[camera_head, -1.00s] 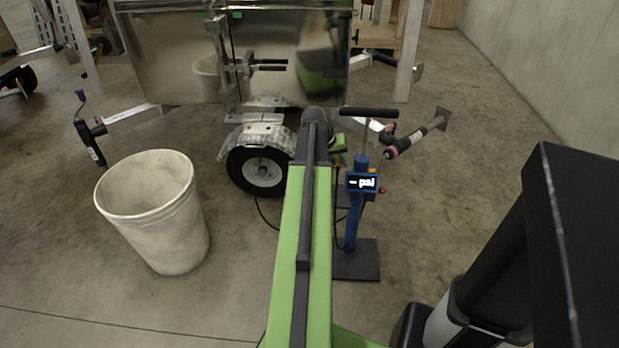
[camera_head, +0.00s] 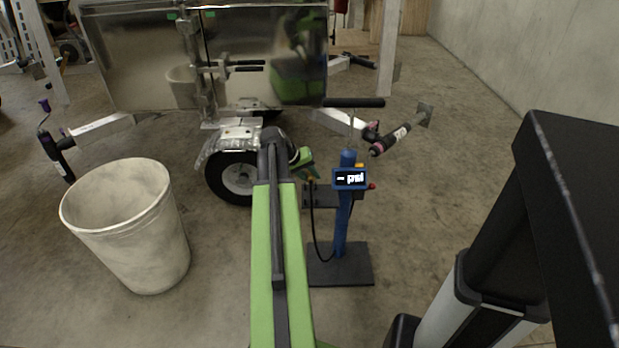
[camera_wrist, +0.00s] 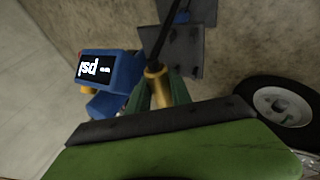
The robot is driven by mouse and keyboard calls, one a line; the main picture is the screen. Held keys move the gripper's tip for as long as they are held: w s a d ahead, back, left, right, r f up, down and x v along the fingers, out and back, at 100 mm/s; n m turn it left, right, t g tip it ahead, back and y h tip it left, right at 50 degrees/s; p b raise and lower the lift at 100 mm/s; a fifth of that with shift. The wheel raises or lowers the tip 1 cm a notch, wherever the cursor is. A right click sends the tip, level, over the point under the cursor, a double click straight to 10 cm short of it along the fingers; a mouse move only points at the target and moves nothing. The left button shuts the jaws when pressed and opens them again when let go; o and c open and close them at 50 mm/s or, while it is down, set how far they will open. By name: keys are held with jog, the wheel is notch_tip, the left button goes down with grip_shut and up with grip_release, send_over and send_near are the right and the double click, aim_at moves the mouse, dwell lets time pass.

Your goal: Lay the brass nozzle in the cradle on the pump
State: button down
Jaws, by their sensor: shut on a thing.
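The brass nozzle (camera_wrist: 157,85) is between the green fingers of my gripper (camera_wrist: 159,92) in the wrist view, with a dark hose running up from it. My gripper is shut on it. In the head view my gripper (camera_head: 305,165) is at the end of the arm, just left of the pump's head and apart from it in the picture. The blue pump (camera_head: 342,220) stands upright on a dark base, with a lit psi display; its head also shows at left in the wrist view (camera_wrist: 112,68). I cannot make out the cradle clearly.
A pale bin (camera_head: 125,225) stands at front left. A shiny trailer (camera_head: 250,55) with a wheel (camera_head: 237,178) is behind my arm. A jack (camera_head: 400,132) projects beyond the pump. Concrete floor is open at right before the wall (camera_head: 535,60).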

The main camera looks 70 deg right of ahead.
aim_at(312, 202)
notch_tip(312, 202, down, 8)
jog(key=b, duration=0.7)
jog(key=shift+f+b, duration=0.1)
jog(key=shift+b, duration=0.2)
jog(key=shift+s+a+f+b, duration=0.1)
jog(key=shift+a+f+b, duration=0.1)
jog(key=shift+f+b, duration=0.4)
jog(key=shift+s+a+b, duration=0.1)
jog(key=shift+a+b, duration=0.1)
jog(key=shift+b, duration=0.35)
jog(key=c, duration=1.2)
grip_release()
jog(key=shift+s, duration=0.15)
jog(key=shift+o, duration=0.5)
jog(key=p+v, duration=1.6)
jog(key=v, duration=0.2)
jog(key=shift+r+h, duration=0.3)
jog(key=shift+r, duration=0.05)
